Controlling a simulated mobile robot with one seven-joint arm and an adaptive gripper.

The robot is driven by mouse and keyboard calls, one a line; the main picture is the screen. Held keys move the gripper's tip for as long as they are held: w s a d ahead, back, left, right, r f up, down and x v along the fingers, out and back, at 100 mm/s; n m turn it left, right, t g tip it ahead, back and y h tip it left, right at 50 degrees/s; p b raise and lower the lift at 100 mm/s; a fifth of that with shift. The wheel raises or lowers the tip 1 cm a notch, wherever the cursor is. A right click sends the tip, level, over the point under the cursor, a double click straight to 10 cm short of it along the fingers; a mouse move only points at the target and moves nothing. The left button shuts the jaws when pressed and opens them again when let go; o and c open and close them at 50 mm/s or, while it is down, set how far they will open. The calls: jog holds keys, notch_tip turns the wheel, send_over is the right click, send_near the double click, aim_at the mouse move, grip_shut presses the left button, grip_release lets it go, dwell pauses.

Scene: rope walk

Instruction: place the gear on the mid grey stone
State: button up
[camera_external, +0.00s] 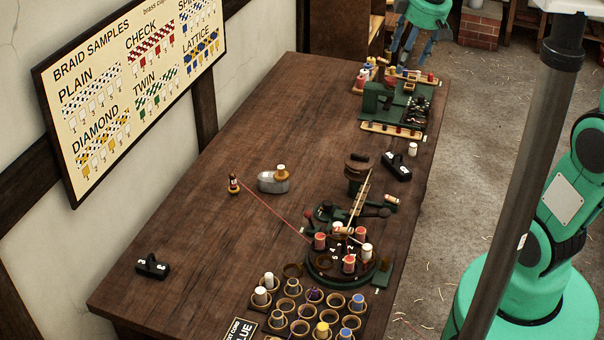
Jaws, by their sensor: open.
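My gripper (411,60) hangs open at the top of the external view, over the far end of the table by a green machine (377,101). I see nothing between its fingers. I cannot pick out the gear with certainty among the small parts around the green machine.
A round green braiding stand (325,279) with several spools stands near the front right. A bobbin tray (303,311) is before it. Dark numbered blocks (152,266) lie about. The table's left side is mostly clear.

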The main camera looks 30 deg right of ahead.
jog(key=s+d+f+m, duration=0.1)
jog(key=s+m, duration=0.3)
jog(key=s, duration=0.6)
jog(key=s+d+f+m+t, duration=0.1)
jog(key=s+d+m, duration=0.1)
jog(key=s, duration=0.8)
jog(key=shift+f+m+t, duration=0.3)
jog(key=shift+f+m, duration=0.1)
jog(key=shift+m, duration=0.5)
notch_tip(320, 180, down, 12)
jog(key=b, duration=1.2)
jog(key=shift+f, duration=0.15)
